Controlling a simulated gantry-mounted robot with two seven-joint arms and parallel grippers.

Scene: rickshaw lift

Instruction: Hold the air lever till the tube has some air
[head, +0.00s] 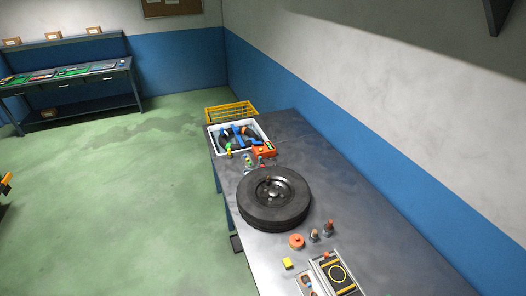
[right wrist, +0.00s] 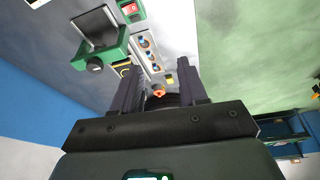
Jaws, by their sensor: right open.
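A black tyre on a wheel rim (head: 273,200) lies flat on the grey workbench in the head view. A white tray (head: 266,126) behind it holds a dark curved piece that may be the tube, with blue tools over it. I cannot make out an air lever. My right gripper (right wrist: 160,84) is open in the right wrist view, its two dark fingers apart with nothing held between them. A dark rounded thing, perhaps the tyre, shows partly beyond its fingers. My left gripper is not in view.
The bench (head: 345,200) is bare along its right side. An orange box (head: 264,150), a yellow wire basket (head: 231,111) and small bottles stand around the tray. A patterned case (head: 338,275) lies in front. A green framed device (right wrist: 105,45) shows in the wrist view.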

